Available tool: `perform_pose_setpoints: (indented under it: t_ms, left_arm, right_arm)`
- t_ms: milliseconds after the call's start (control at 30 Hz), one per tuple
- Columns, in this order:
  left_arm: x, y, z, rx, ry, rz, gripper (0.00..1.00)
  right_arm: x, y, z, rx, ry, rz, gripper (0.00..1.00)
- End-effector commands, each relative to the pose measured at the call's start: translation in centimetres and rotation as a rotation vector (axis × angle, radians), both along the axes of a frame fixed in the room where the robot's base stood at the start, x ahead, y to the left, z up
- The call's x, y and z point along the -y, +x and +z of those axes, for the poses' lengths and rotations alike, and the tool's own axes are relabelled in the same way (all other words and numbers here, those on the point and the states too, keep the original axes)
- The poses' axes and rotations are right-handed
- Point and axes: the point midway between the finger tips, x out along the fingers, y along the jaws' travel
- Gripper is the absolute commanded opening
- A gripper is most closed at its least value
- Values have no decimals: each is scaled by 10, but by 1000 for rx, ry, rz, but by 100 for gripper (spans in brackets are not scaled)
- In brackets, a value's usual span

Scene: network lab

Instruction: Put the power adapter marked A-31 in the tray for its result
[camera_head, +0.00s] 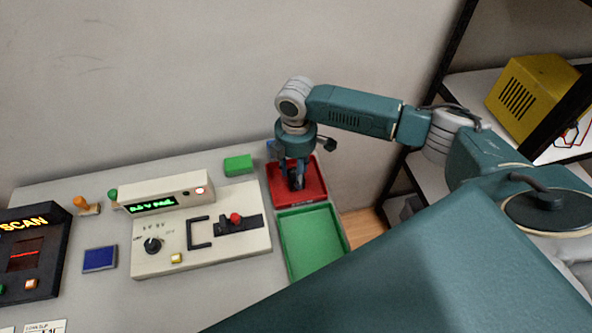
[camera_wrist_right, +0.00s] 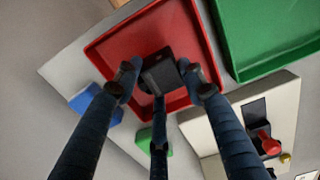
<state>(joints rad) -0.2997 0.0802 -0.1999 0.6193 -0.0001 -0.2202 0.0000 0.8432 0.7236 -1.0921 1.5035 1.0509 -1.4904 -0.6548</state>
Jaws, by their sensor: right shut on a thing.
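The power adapter is a small black block (camera_wrist_right: 168,70), held among the fingers of my right gripper (camera_wrist_right: 160,88); no A-31 mark can be read on it. In the head view the right gripper (camera_head: 296,180) points down over the red tray (camera_head: 313,197), with the dark adapter at its fingertips. The adapter is within the tray's outline; whether it touches the floor of the tray I cannot tell. The green tray (camera_head: 313,246) is empty, just in front of the red one. The tester (camera_head: 200,246) has a lit green display (camera_head: 152,204), its text too blurred to read surely. My left gripper is not in view.
A green block (camera_head: 238,164) and a partly hidden blue object (camera_head: 271,148) lie near the red tray. A stamp (camera_head: 87,206), a blue pad (camera_head: 100,259) and a black SCAN unit (camera_head: 33,254) stand left. A shelf with a yellow box (camera_head: 530,92) is at right.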

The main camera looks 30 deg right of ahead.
Motion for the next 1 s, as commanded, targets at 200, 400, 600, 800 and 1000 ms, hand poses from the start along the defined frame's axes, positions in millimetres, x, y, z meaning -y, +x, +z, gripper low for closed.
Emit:
perform_pose_setpoints:
  t_ms: [200,400,600,800,1000]
  left_arm:
    - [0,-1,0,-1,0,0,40]
    - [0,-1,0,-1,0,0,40]
    - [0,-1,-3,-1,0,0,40]
    - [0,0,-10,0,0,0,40]
    - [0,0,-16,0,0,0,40]
  right_arm:
    - [0,0,-2,-1,0,0,59]
    - [0,0,-2,0,0,0,59]
    - [0,1,11,2,0,0,59]
    - [0,1,51,5,1,1,59]
    - [-1,2,92,5,2,1,59]
